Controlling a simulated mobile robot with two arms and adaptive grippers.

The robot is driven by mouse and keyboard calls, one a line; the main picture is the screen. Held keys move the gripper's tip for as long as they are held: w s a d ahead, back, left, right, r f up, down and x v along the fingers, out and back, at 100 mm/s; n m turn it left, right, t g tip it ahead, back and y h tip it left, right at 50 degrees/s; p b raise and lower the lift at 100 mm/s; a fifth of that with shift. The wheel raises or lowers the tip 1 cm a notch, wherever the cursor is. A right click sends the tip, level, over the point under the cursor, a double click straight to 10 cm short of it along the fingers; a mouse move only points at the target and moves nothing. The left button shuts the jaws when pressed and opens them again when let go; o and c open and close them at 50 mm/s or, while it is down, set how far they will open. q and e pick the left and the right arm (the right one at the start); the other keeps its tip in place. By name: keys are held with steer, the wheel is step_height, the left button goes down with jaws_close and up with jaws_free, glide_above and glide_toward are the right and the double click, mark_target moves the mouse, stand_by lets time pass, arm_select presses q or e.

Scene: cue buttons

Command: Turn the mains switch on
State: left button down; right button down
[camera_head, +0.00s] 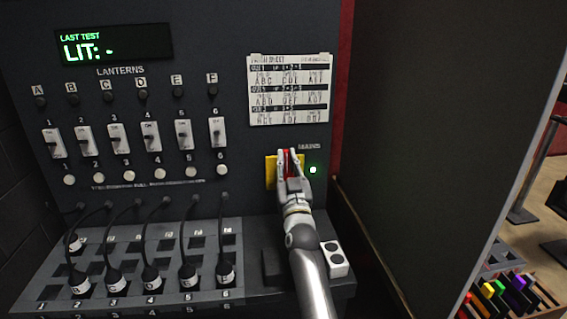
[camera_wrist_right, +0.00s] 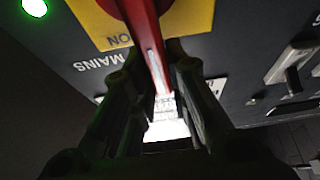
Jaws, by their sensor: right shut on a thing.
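The mains switch has a red handle on a yellow plate (camera_head: 270,172), low on the right of the dark panel under the label MAINS. My right gripper (camera_head: 289,160) is at the plate and shut on the red handle. In the right wrist view the red handle (camera_wrist_right: 146,30) runs down between the two dark fingers, and the yellow plate (camera_wrist_right: 200,14) shows the word ON. A green lamp (camera_head: 312,170) beside the switch is lit; it also glows in the right wrist view (camera_wrist_right: 35,7). The fingers partly hide the handle. My left gripper is not in view.
Left of the switch are several white toggle switches (camera_head: 150,137) and round buttons (camera_head: 129,175). Cabled plugs (camera_head: 151,277) stand in a sloped socket board below. A cue sheet (camera_head: 289,90) hangs above the switch. A dark side panel (camera_head: 440,120) stands to the right.

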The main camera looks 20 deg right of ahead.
steer(key=shift+d+r+m, duration=0.1)
steer(key=shift+d+m, duration=0.05)
steer(key=shift+m, duration=0.25)
steer(key=c, duration=1.4)
jaws_free()
step_height(320, 180, up, 10)
steer(key=shift+f, duration=0.1)
